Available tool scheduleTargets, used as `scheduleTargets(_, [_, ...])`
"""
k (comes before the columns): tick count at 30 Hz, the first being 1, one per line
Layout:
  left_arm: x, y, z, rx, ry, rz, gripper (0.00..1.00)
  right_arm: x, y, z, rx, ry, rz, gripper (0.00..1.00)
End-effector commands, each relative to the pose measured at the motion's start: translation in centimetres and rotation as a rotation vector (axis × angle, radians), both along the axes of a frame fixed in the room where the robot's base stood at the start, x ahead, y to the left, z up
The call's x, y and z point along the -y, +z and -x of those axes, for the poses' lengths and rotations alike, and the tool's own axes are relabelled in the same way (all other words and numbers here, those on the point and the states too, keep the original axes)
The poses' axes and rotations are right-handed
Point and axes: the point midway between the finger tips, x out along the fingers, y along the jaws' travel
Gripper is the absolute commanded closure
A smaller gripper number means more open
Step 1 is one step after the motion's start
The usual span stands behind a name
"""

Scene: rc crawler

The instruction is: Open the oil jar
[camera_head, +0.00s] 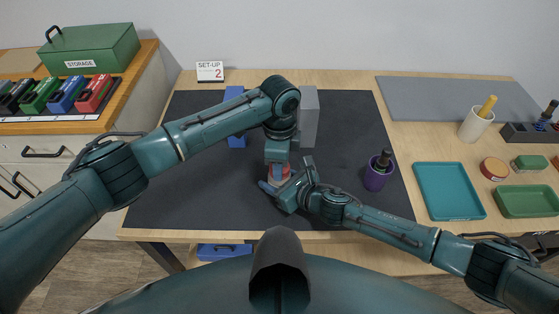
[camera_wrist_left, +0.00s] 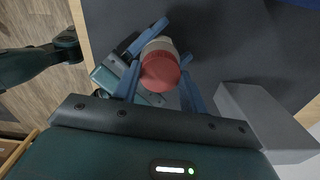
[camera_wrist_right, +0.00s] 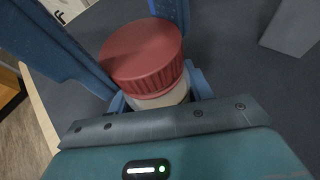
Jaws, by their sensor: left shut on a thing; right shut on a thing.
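The oil jar is a small pale jar (camera_wrist_right: 165,97) with a ribbed red lid (camera_wrist_right: 142,52), standing upright on the black mat near its front middle. In the head view the jar (camera_head: 285,171) is partly hidden by both grippers. My left gripper (camera_head: 278,170) points down from above, its blue fingers on either side of the red lid, which also shows in the left wrist view (camera_wrist_left: 160,72). My right gripper (camera_head: 273,187) comes in low from the front right and is shut around the pale body. The lid sits on the jar; no gap shows beneath it.
Behind my left arm stand a grey box (camera_head: 308,115) and a blue box (camera_head: 236,138). A purple cup (camera_head: 376,179) with a dark-handled tool stands right of the jar. A teal tray (camera_head: 450,190) lies farther right. The mat's left part (camera_head: 170,205) is clear.

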Motion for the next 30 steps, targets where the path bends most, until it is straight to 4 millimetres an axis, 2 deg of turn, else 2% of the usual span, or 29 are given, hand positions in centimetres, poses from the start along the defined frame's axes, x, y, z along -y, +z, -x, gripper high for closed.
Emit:
scheduleTargets(3, [0.12, -0.06, 0.17, -0.005, 0.258, 0.002, 0.85, 0.07, -0.03, -0.04, -0.001, -0.002, 0.001, 1.00])
scheduleTargets(7, [0.09, -0.01, 0.11, -0.003, 0.451, 0.000, 0.85, 0.07, -0.03, -0.04, -0.001, -0.002, 0.001, 1.00])
scheduleTargets(11, [0.06, -0.01, 0.12, -0.002, 0.527, -0.001, 0.85, 0.08, -0.04, -0.04, -0.001, -0.002, 0.001, 1.00])
scheduleTargets(19, [0.05, 0.00, 0.10, -0.002, 0.531, -0.001, 0.85, 0.10, -0.04, -0.06, -0.001, -0.002, 0.001, 1.00])
scheduleTargets(20, [0.06, 0.00, 0.10, -0.002, 0.531, -0.001, 0.55, 0.10, -0.04, -0.06, -0.001, -0.003, 0.001, 1.00])
scheduleTargets(27, [0.04, 0.02, 0.07, -0.001, 0.530, 0.000, 0.36, 0.09, -0.04, -0.05, -0.001, -0.002, 0.001, 1.00])
scheduleTargets(30, [0.04, 0.02, 0.06, -0.001, 0.530, 0.000, 0.36, 0.09, -0.04, -0.05, 0.000, -0.002, 0.001, 1.00])
